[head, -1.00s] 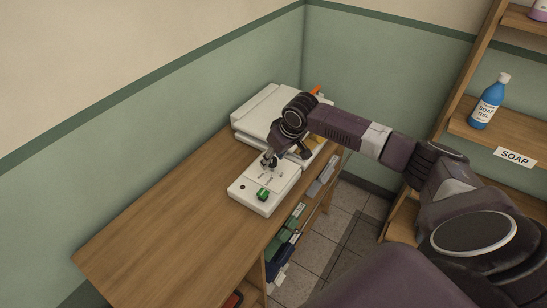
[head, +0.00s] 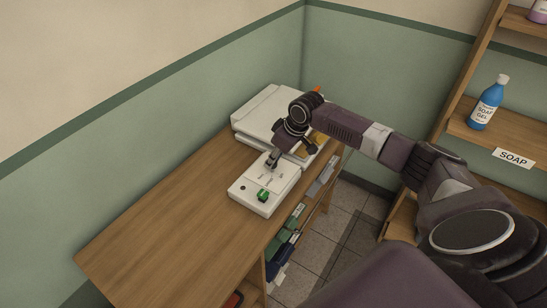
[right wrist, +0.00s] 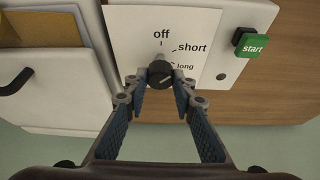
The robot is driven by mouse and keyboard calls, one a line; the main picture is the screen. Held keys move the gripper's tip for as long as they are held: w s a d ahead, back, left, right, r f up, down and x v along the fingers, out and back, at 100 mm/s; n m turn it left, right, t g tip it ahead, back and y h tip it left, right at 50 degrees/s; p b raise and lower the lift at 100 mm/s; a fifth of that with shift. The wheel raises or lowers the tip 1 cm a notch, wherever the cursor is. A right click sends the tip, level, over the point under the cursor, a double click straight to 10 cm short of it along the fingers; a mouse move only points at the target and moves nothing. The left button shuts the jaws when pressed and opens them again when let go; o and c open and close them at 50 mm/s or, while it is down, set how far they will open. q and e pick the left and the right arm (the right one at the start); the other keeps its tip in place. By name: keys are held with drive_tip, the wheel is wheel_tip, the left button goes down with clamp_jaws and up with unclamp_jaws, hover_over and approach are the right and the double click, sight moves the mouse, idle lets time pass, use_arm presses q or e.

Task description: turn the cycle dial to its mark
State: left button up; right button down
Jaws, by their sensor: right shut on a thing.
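The cycle dial (right wrist: 160,72) is a small dark knob on a white control panel (right wrist: 125,35) printed "off", "short" and "long". A pale line shows on the knob's face; I cannot tell surely which word it points to. My right gripper (right wrist: 160,82) is shut on the dial, one fingertip on each side. In the head view my right gripper (head: 271,163) reaches down onto the white control box (head: 252,201) and hides most of the dial. My left gripper is in neither view.
A green "start" button (right wrist: 254,45) sits beside the printed panel. A white appliance (head: 262,112) stands behind the box. The wooden counter (head: 175,225) is bare toward the left.

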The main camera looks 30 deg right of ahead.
drive_tip(key=shift+d+n+y, duration=0.1)
drive_tip(key=shift+n+y, duration=0.3)
drive_tip(key=shift+n, duration=0.5)
drive_tip(key=shift+w+n+g+y+b, duration=0.1)
drive_tip(key=shift+n+g+y+b, duration=0.2)
drive_tip(key=shift+n+b, duration=0.5)
drive_tip(key=n+g+y+b, duration=0.1)
drive_tip(key=n+b, duration=0.1)
drive_tip(key=n, duration=0.2)
drive_tip(key=shift+w+f, duration=0.1)
drive_tip(key=shift+d+n+g+b, duration=0.1)
drive_tip(key=shift+n+g+b, duration=0.3)
drive_tip(key=shift+n+b, duration=0.45)
drive_tip(key=c, duration=1.6)
unclamp_jaws()
